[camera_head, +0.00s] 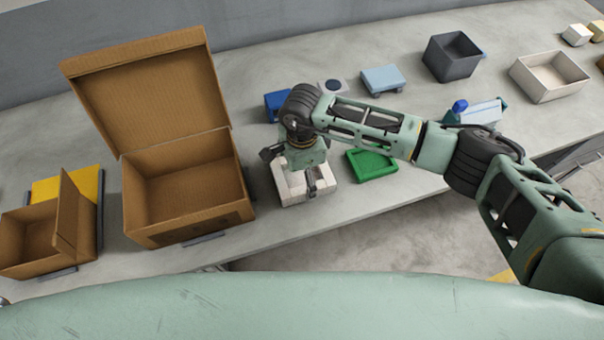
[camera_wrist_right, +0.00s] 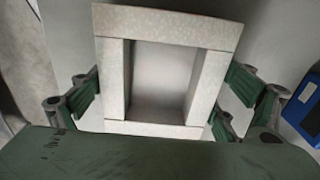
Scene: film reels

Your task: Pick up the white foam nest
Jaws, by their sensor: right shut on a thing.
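The white foam nest (camera_head: 289,197) is a pale, speckled square frame with a hollow middle, at the table's front part, right of the large cardboard box. It fills the middle of the right wrist view (camera_wrist_right: 168,21), with green fingers at its left and right sides. My right gripper (camera_head: 291,171) points down over it and is shut on it, with the fingers on two opposite outer sides. The arm hides part of its back. I cannot tell whether the nest rests on the table or is slightly raised. My left gripper is not in view.
A large open cardboard box (camera_head: 190,221) stands close on the left, with a smaller one (camera_head: 32,262) beyond. A green tray (camera_head: 371,164) lies close on the right. A blue object (camera_head: 275,104) is behind. A dark grey bin (camera_head: 437,65) and cream tray (camera_head: 537,85) stand farther right.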

